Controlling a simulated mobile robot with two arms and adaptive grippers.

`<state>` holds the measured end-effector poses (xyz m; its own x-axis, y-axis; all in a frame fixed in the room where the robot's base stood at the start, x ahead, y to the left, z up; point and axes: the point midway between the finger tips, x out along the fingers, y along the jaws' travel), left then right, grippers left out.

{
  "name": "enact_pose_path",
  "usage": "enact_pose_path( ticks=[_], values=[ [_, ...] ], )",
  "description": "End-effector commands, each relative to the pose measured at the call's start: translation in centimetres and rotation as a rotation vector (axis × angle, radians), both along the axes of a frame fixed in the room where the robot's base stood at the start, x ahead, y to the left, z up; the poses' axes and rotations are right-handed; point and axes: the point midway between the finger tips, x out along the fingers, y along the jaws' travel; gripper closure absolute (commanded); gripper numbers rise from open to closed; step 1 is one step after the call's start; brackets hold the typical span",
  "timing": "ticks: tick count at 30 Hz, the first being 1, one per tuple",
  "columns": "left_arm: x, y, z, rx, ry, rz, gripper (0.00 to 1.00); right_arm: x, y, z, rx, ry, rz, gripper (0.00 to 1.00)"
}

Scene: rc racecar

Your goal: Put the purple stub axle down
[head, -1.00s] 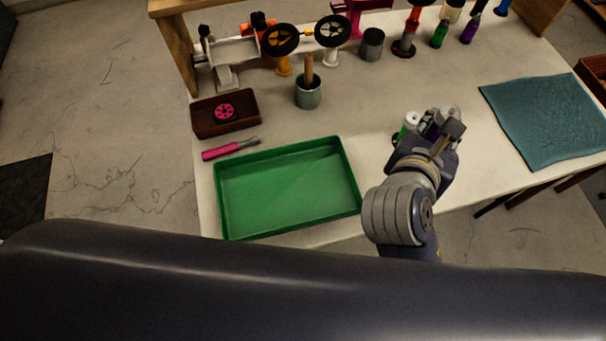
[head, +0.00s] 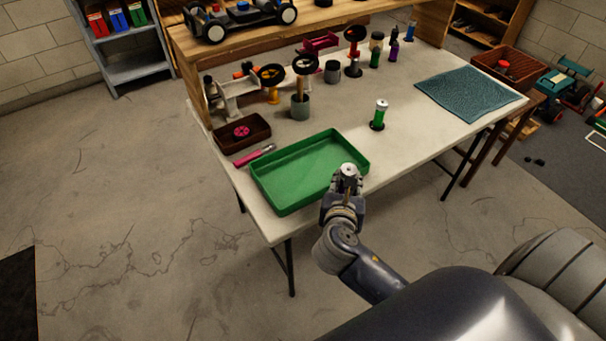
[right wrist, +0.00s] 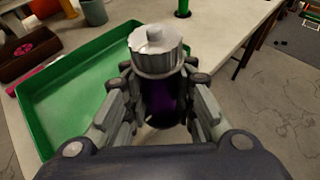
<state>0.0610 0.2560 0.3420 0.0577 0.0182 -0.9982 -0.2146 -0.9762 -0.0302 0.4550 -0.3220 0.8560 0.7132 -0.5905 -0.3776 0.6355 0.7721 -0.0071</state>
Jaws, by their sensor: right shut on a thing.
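My right gripper (head: 348,176) is near the front right corner of the green tray (head: 255,180) in the head view. It is shut on a part with a ridged silver top (right wrist: 155,50) and a dark purple body (right wrist: 163,100), which I take for the purple stub axle. My left gripper is not in view.
A green part with a silver top (head: 380,115) stands right of the tray. A teal mat (head: 468,93) lies farther right. A brown box (head: 240,134) and a pink-handled tool (head: 255,156) are at the left. Several parts line the back. The tray's floor looks empty.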

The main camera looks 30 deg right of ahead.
Motion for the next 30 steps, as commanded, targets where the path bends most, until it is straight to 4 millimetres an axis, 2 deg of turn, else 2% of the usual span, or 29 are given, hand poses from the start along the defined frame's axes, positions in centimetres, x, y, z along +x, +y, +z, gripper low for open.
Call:
enact_pose_path(
  ticks=[1, 5, 10, 14, 21, 25, 30],
  values=[
    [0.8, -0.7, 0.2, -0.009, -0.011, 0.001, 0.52, 0.1, -1.0, -0.4, -0.001, 0.0, -0.01, 1.0],
    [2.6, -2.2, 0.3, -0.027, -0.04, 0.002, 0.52, 1.4, -2.2, -0.9, 0.005, -0.007, -0.022, 1.0],
    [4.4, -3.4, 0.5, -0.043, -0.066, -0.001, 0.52, 5.4, -3.1, -1.2, 0.007, -0.01, -0.023, 1.0],
    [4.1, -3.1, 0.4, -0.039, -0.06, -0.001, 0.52, 8.7, -3.8, -1.6, 0.007, -0.008, -0.023, 1.0],
    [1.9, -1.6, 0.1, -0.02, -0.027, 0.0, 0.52, 13.9, -4.9, -2.1, 0.007, -0.004, -0.023, 1.0],
    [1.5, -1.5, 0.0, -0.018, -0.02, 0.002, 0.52, 15.3, -5.2, -2.3, 0.006, -0.005, -0.02, 1.0],
    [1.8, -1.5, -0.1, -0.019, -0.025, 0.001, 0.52, 15.7, -5.3, -2.9, 0.007, -0.002, -0.02, 1.0]
  ],
)
